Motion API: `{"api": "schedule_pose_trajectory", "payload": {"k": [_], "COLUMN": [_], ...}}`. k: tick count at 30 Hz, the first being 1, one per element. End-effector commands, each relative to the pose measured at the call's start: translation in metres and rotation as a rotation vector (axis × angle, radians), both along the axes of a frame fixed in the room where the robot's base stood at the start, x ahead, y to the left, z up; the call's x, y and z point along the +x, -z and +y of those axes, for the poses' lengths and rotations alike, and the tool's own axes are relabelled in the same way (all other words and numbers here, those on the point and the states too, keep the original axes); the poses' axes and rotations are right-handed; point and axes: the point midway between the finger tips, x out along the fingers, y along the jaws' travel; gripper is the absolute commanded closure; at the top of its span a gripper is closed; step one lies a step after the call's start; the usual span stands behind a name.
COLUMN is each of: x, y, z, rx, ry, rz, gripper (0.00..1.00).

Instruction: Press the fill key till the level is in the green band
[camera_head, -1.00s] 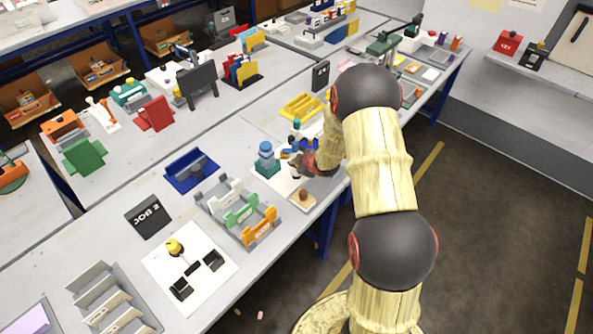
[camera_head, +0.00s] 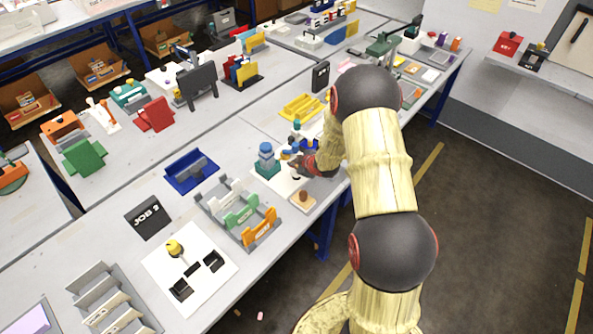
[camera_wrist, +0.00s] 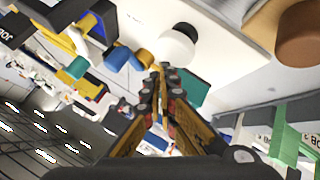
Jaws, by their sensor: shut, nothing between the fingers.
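My gripper (camera_head: 294,164) is at the end of my arm, over the bench beside a teal-based unit with a blue top (camera_head: 266,160). In the wrist view my gripper (camera_wrist: 162,80) is shut, with its fingertips together and nothing between them. Just beyond the tips is a white, black-topped round part (camera_wrist: 178,46) on a white plate (camera_wrist: 225,50). A teal block (camera_wrist: 190,88) is partly hidden behind the fingers. I cannot tell which part is the fill key. No level or green band can be made out.
A wooden block with a brown knob (camera_head: 303,200) stands at the bench's front edge, close to my gripper. Blue and yellow parts (camera_wrist: 120,58) lie on the other side. A rack with green and orange holders (camera_head: 240,212) and a yellow tray (camera_head: 301,107) are nearby.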

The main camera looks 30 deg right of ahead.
Motion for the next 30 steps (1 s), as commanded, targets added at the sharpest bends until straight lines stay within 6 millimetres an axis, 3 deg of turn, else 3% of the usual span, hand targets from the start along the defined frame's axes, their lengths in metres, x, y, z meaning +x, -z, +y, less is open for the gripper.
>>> {"api": "schedule_pose_trajectory", "payload": {"k": [30], "x": [0.000], "y": [0.011], "z": [0.000], "rx": [0.000], "ry": [0.000], "rz": [0.000], "gripper": [1.00]}}
